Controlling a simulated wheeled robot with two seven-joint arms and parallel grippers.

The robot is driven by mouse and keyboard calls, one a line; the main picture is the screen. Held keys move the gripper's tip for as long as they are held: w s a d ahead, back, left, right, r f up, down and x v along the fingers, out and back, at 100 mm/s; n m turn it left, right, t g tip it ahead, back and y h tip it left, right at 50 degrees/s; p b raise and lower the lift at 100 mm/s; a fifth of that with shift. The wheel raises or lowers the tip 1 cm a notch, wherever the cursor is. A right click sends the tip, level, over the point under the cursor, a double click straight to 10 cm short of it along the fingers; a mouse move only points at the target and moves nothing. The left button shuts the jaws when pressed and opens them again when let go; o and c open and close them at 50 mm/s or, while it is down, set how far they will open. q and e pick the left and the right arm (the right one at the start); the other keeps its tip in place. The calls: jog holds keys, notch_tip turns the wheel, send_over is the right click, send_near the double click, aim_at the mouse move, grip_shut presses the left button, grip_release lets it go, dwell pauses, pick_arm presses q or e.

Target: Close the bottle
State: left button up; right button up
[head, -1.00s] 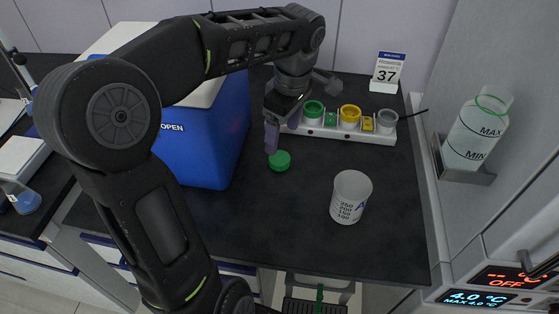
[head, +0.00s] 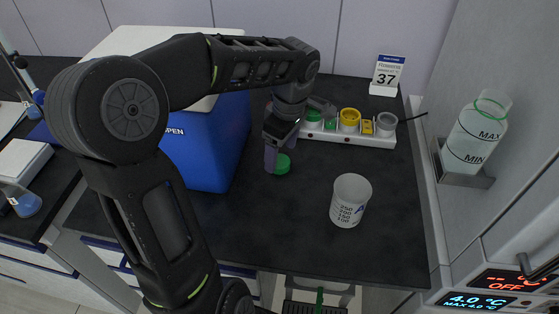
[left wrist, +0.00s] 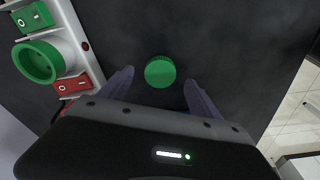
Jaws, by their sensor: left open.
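The green cap (head: 283,165) lies on the dark bench top, right of the blue box. In the left wrist view, the round green cap (left wrist: 160,71) shows between and just beyond my fingertips. My left gripper (head: 279,153) is open and close to the cap, and a finger hides its left part in the head view. In the left wrist view, my left gripper (left wrist: 159,79) holds nothing. A translucent bottle (head: 473,138) marked MAX and MIN stands upright in a wall holder at the right, with a green ring at its neck. My right gripper is not in view.
A beaker (head: 350,200) stands on the bench right of the cap. A white power strip (head: 345,136) with coloured sockets lies behind. The blue box (head: 195,150) stands close on the left. The bench front is clear.

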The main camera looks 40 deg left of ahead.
aim_at(279, 164)
pick_arm(q)
jog(key=shift+a+f, duration=0.2)
jog(key=shift+f, duration=1.1)
jog(key=c, duration=1.4)
